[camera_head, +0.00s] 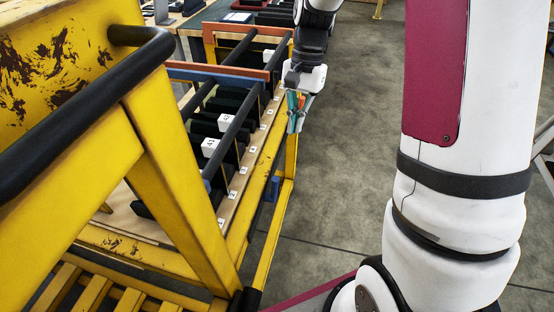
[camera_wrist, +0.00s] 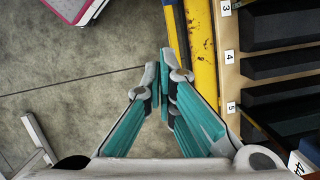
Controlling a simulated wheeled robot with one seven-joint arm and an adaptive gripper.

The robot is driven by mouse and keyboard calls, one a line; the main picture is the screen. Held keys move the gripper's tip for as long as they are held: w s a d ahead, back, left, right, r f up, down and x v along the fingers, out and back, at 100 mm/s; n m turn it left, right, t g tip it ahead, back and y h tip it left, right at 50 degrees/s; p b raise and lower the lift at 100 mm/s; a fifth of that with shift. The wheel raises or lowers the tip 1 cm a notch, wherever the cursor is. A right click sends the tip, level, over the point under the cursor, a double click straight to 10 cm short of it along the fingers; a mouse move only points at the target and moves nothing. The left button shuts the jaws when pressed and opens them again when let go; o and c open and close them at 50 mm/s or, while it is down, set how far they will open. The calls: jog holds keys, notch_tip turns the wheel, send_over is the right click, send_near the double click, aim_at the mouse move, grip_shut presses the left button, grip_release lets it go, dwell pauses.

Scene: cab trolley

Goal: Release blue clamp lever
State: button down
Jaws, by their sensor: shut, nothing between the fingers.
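A small blue part (camera_head: 272,188), which looks like the blue clamp lever, sits low on the outer side of the yellow trolley frame (camera_head: 262,166). It is small, so its exact shape and position are hard to tell. My gripper (camera_head: 296,124) hangs beside the outer rail, farther along the trolley and higher in the picture than the blue part. In the wrist view my gripper (camera_wrist: 159,72) has its teal fingers together at the tips, with nothing between them. The tips appear next to the yellow rail (camera_wrist: 203,45); contact cannot be told. I cannot make out the lever in the wrist view.
Black slotted racks and numbered labels (camera_wrist: 229,57) line the wooden shelf inside the rail. A black-padded yellow bar (camera_head: 90,98) stands in the left foreground. Dark bars (camera_head: 232,130) run above the shelf. Open grey floor (camera_head: 345,150) lies to the right of the trolley.

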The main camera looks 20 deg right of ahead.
dwell(0.3)
jog(key=s+a+f+b, duration=0.1)
jog(key=s+a+f, duration=0.1)
jog(key=f, duration=0.2)
jog(key=s+a+f+b, duration=0.2)
jog(key=f, duration=0.3)
jog(key=shift+s+a+f, duration=0.25)
jog(key=shift+a+f, duration=0.05)
jog(key=shift+a, duration=0.1)
dwell(0.3)
